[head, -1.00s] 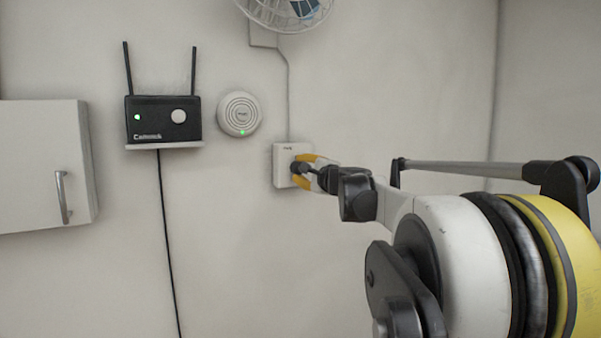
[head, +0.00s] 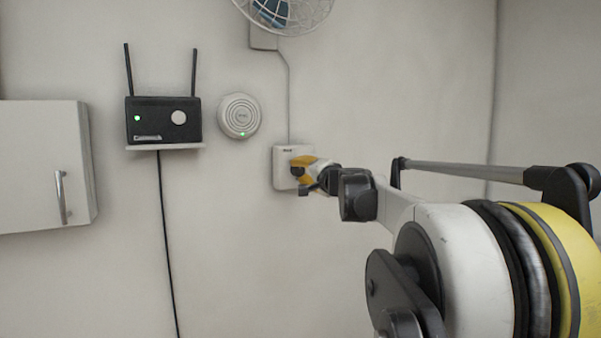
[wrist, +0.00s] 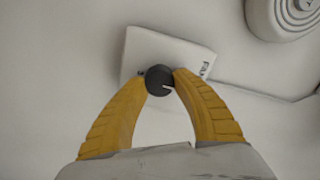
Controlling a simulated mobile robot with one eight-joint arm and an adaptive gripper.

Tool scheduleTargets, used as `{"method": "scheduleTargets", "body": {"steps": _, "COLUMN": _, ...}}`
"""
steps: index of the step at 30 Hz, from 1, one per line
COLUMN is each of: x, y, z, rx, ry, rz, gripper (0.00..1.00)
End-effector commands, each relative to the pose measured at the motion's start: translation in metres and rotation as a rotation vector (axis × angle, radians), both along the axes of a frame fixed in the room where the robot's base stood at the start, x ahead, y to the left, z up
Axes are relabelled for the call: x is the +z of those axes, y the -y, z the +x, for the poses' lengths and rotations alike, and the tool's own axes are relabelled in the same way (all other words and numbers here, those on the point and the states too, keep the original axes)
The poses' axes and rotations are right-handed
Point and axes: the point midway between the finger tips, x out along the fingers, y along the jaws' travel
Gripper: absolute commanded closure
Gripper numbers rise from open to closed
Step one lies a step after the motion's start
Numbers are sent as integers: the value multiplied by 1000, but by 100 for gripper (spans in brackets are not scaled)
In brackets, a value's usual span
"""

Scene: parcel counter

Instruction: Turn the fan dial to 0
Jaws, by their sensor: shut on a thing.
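The fan dial (wrist: 159,79) is a small dark round knob with a pale pointer line, on a white wall plate (wrist: 153,52) marked with small lettering. In the head view the plate (head: 281,155) is on the wall below the fan. My gripper (wrist: 160,80) has its two yellow fingers closed on the dial from either side in the wrist view. In the head view my gripper (head: 301,170) covers most of the dial. The wrist view is rolled, so the plate looks tilted there. The numbers around the dial cannot be read.
A caged fan (head: 285,12) is above, with a cable running down to the plate. A round white device (head: 240,115) and a black router (head: 163,120) on a small shelf are to the left. A white cabinet (head: 40,165) is at far left. The wall right of the plate is bare.

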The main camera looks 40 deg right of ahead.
Motion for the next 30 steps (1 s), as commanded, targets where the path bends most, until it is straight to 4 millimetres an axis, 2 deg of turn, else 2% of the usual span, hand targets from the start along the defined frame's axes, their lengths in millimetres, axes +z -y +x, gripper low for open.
{"method": "scheduleTargets", "body": {"steps": 15, "x": 2, "y": 1, "z": 0, "rx": -1, "ry": -2, "rz": -14, "gripper": 97}}
{"method": "scheduleTargets", "body": {"steps": 16, "x": 2, "y": 0, "z": 0, "rx": -1, "ry": -2, "rz": -14, "gripper": 58}}
{"method": "scheduleTargets", "body": {"steps": 18, "x": 2, "y": 0, "z": 0, "rx": -1, "ry": -2, "rz": -15, "gripper": 42}}
{"method": "scheduleTargets", "body": {"steps": 26, "x": 1, "y": 0, "z": 0, "rx": -1, "ry": -3, "rz": -16, "gripper": 42}}
{"method": "scheduleTargets", "body": {"steps": 30, "x": 1, "y": -2, "z": -9, "rx": -1, "ry": -3, "rz": -16, "gripper": 42}}
